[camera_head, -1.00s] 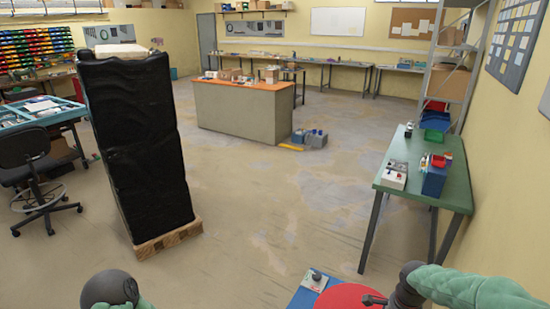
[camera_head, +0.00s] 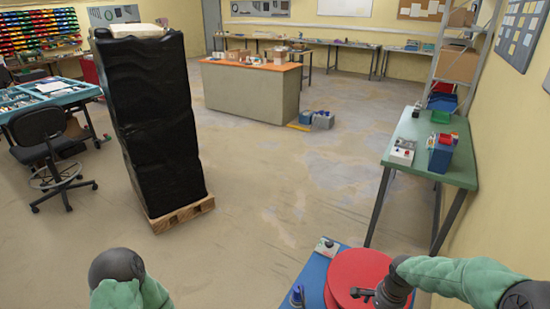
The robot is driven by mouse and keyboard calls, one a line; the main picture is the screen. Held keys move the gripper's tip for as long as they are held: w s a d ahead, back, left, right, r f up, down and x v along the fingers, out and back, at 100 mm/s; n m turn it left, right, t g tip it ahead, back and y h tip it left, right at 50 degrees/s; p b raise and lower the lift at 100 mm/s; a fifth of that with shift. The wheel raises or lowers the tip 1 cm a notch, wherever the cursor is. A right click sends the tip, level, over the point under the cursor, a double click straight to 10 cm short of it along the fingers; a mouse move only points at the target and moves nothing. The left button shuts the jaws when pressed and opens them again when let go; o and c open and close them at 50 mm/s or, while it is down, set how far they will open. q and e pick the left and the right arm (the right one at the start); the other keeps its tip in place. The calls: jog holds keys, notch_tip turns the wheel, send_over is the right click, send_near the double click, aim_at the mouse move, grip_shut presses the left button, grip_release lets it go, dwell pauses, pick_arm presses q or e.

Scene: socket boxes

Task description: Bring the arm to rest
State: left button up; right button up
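My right arm, in a green sleeve, comes in from the lower right. Its dark end, taken as my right gripper (camera_head: 372,294), is over or beside a red round object (camera_head: 350,275) at the bottom edge. Its fingers are small and partly cut off, so I cannot tell whether they are open or shut. My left arm shows only as a dark joint and green sleeve at the lower left. My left gripper is out of the picture.
A blue surface (camera_head: 318,274) lies close in front, with a small grey-white box (camera_head: 326,246) on it. A green table (camera_head: 440,152) stands at the right. A black-wrapped stack (camera_head: 158,120) on a wooden pallet stands left. Between them the floor is clear.

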jog(key=s+a+f+n+y, duration=0.1)
jog(key=s+a+f+n, duration=0.2)
jog(key=a+f, duration=0.35)
jog(key=s+a+f+n+y, duration=0.2)
jog(key=s+a+f+n, duration=0.15)
jog(key=a+f, duration=0.3)
jog(key=s+a+f+n, duration=0.5)
jog(key=s+a, duration=0.2)
jog(key=s, duration=0.2)
jog(key=shift+s+a+f, duration=0.15)
jog(key=shift+a+f, duration=0.1)
jog(key=shift+f, duration=0.15)
dwell(0.6)
